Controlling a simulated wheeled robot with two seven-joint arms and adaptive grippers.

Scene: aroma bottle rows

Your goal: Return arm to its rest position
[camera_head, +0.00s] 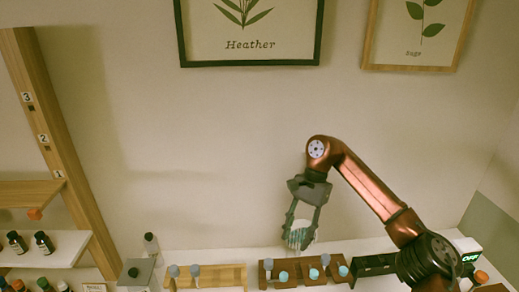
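My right arm comes in from the right and bends down at its copper-coloured elbow. My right gripper (301,232) points down over the back of the white counter, just above and behind the dark brown rack (266,270). Its two grey fingers are spread apart. A pale, ribbed thing (299,236) shows between the fingertips; I cannot tell what it is or whether it touches them. My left gripper is not in view.
A light wooden rack (234,275) with grey-capped bottles stands left of the dark rack, which holds several blue-capped ones. A black holder (374,265) sits right. A wooden shelf (58,190) with bottles stands left. Framed prints (250,44) hang on the wall.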

